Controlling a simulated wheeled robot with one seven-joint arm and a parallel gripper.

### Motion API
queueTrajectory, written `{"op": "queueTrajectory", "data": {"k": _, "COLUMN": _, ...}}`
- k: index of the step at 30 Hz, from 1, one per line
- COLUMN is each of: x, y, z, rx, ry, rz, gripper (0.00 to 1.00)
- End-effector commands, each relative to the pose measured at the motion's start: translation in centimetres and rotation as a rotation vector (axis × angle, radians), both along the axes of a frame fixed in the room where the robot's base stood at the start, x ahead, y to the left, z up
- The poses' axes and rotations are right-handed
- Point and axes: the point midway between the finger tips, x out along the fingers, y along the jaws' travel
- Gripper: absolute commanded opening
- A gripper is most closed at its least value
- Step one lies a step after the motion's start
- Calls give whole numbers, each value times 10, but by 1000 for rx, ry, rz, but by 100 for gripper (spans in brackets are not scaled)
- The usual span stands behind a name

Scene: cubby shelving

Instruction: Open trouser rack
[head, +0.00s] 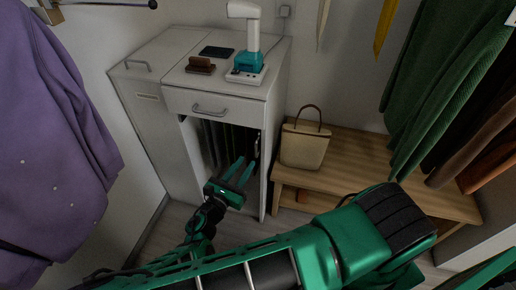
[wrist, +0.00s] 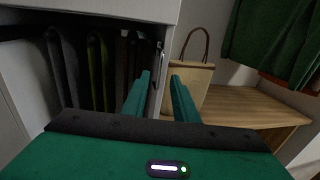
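The trouser rack (head: 228,135) sits inside the open compartment of a white cabinet (head: 276,91), under a drawer. Several trousers hang from it, dark in the head view and grey, olive and brown in the wrist view (wrist: 96,70). A slim metal handle (head: 257,147) stands upright at the rack's right front; it also shows in the wrist view (wrist: 159,50). My gripper (head: 246,163) is open and empty, its fingers pointing at the compartment's right side. In the wrist view, the handle appears just beyond and between the fingertips (wrist: 161,78). The fingers look apart from it.
A wooden bench (head: 350,165) with a beige bag (head: 304,146) stands right of the cabinet. The drawer (head: 214,105) above the compartment is shut. Green clothes (head: 440,75) hang at right and a purple garment (head: 45,130) at left. Small items, including a teal-and-white device (head: 247,62), stand on the cabinet top.

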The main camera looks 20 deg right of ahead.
Motion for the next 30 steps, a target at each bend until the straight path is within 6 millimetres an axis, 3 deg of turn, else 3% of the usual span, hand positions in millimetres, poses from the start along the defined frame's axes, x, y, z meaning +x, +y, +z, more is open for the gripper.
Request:
{"op": "queueTrajectory", "data": {"k": 15, "x": 55, "y": -61, "z": 0, "rx": 1, "ry": 0, "rz": -4, "gripper": 26}}
{"op": "queueTrajectory", "data": {"k": 29, "x": 62, "y": -68, "z": 0, "rx": 2, "ry": -1, "rz": -2, "gripper": 26}}
{"op": "queueTrajectory", "data": {"k": 30, "x": 62, "y": -68, "z": 0, "rx": 2, "ry": -1, "rz": -2, "gripper": 17}}
